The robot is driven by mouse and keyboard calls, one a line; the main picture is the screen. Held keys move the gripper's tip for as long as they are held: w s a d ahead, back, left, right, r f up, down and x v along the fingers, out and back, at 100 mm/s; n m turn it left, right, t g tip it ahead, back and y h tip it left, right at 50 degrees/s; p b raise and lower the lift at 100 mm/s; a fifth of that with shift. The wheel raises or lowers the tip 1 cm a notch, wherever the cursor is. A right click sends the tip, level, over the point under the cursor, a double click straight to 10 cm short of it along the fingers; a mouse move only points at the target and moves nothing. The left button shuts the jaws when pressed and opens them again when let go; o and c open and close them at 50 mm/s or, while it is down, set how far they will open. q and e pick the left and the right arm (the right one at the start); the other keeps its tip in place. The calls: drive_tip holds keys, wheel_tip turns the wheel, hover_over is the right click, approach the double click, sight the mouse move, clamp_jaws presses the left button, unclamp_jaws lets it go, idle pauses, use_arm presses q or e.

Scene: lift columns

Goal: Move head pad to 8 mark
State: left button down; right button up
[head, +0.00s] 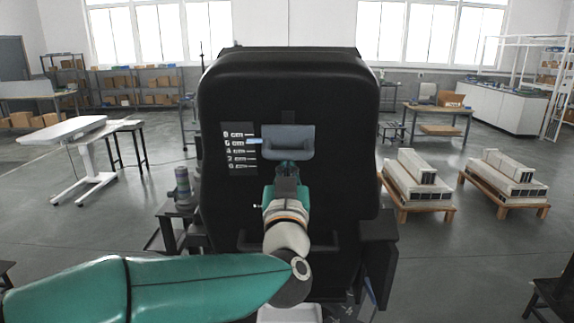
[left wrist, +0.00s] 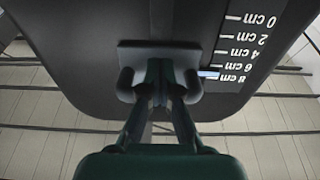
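The grey head pad (head: 288,140) sits on the upper back of the black seat (head: 345,185). It also shows in the left wrist view (left wrist: 200,52). My left gripper (head: 287,163) reaches it from below, and its fingers (left wrist: 160,88) look shut on the pad's middle. The fingers hide part of the pad, so the contact is not fully clear. A white-marked scale (left wrist: 243,50) from 0 to 8 cm lies beside the pad. A pale blue pointer (left wrist: 208,74) at the pad's side lies between the 6 and 8 marks, nearer 8 from this angle. My right gripper is not in view.
A white desk (head: 63,132) stands to the left and a workbench (head: 440,112) at the back right. Two pallets with white blocks (head: 415,180) stand on the right floor. Shelves with boxes (head: 130,88) line the back wall. The space around the pad's front is clear.

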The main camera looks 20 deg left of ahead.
use_arm(q)
drive_tip(key=shift+s+r+p, duration=0.2)
drive_tip(key=shift+r+p, duration=0.1)
drive_tip(key=shift+r, duration=0.25)
drive_tip(key=shift+f, duration=0.2)
drive_tip(key=shift+w+f+b, duration=0.25)
drive_tip(key=shift+f+b, duration=0.4)
drive_tip(key=shift+b, duration=0.1)
drive_tip(key=shift+s+f, duration=0.1)
drive_tip(key=b+v, duration=0.4)
drive_tip(key=v, duration=0.4)
drive_tip(key=shift+s, duration=0.35)
idle(0.4)
drive_tip(key=shift+d+f, duration=0.1)
idle(0.6)
